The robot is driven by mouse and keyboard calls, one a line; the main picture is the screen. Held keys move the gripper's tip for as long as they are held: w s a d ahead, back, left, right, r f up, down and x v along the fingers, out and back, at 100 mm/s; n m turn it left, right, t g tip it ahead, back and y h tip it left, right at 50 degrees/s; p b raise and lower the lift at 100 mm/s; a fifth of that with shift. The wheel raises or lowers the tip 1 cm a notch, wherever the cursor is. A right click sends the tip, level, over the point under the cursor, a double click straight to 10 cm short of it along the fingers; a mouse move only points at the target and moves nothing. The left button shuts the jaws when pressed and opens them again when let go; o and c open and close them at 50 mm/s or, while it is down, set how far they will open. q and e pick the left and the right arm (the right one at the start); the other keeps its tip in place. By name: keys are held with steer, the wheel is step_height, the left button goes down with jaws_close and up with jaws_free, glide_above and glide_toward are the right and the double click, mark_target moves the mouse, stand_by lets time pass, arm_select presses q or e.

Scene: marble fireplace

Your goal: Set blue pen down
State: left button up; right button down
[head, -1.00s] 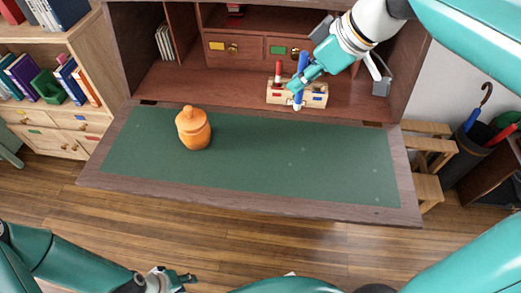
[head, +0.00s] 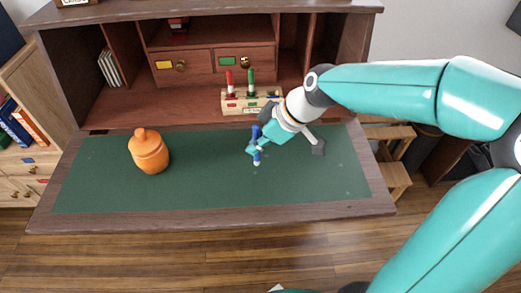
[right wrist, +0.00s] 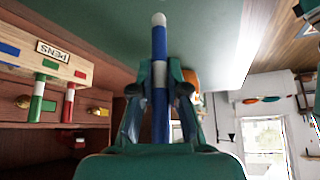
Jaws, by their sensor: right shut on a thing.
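The blue pen (head: 257,156) is upright in my right gripper (head: 256,146), over the green writing surface (head: 210,190) of the desk. In the right wrist view the pen (right wrist: 159,45) has blue and white bands, and the gripper (right wrist: 160,85) is shut around its middle. Whether the pen's lower end touches the surface I cannot tell. The wooden pen holder (head: 232,102) stands behind, on the desk's inner shelf, with a red pen (head: 230,80) and a green pen (head: 251,77) upright in it. My left gripper is out of view.
An orange lidded jar (head: 149,153) stands on the left of the green surface. Two small drawers (head: 181,67) are above the shelf at the back. The green surface between jar and gripper is clear, as is its front strip.

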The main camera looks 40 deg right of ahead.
mark_target(258, 164)
steer(key=shift+f, duration=1.5)
steer(key=shift+f+b, duration=0.15)
steer(key=shift+b, duration=0.25)
steer(key=c, duration=1.2)
jaws_free()
steer(key=shift+r+p, duration=0.3)
steer(key=p+v, duration=0.1)
steer(key=v, duration=1.1)
steer(key=shift+f, duration=0.1)
